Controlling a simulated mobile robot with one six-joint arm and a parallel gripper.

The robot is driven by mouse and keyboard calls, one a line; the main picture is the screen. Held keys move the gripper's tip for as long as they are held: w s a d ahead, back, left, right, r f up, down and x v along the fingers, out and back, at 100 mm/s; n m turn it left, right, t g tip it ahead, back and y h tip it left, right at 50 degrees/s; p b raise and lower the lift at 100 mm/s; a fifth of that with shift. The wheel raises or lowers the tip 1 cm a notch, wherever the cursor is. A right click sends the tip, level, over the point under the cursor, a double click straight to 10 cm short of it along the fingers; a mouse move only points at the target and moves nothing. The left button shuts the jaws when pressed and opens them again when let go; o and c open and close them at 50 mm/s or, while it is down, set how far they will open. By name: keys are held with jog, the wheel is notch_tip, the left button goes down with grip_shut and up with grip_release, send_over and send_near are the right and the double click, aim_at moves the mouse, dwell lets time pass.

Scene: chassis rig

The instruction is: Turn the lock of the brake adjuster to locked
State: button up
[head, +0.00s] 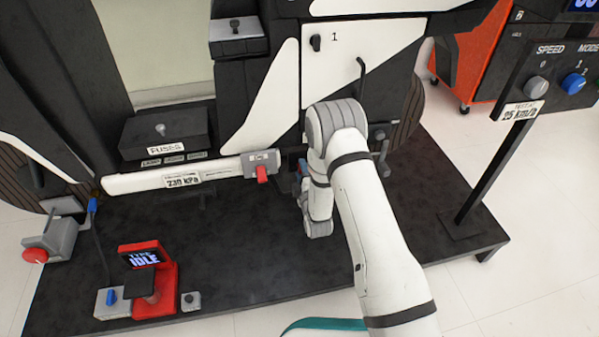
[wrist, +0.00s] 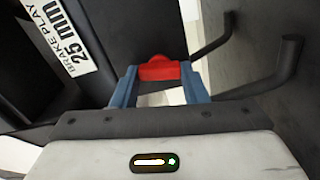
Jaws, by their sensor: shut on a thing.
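The brake adjuster's label (wrist: 62,38), reading "BRAKE PLAY 25 mm", is at the upper left of the wrist view. A red knob-like part (wrist: 165,70), apparently the adjuster's lock, sits between the two blue fingers of my gripper (wrist: 160,78). My gripper is shut on this red part. The rest of the adjuster is mostly hidden by the fingers, and I cannot tell which way the lock is turned.
Dark bent rods (wrist: 285,68) stand close to the right of the fingers. In the head view, a white bar (head: 215,172) with a red lever (head: 262,174) lies left of my wrist. A red "IDLE" unit (head: 160,280) stands front left. The platform's front middle is clear.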

jog(key=shift+s+a+f+n, duration=0.1)
jog(key=shift+a+n, duration=0.15)
jog(key=shift+n, duration=0.95)
jog(key=o, duration=1)
jog(key=shift+d, duration=0.15)
jog(key=p+v, duration=0.3)
jog(key=v, duration=0.4)
jog(key=shift+s+d, duration=0.15)
jog(key=shift+s, duration=0.2)
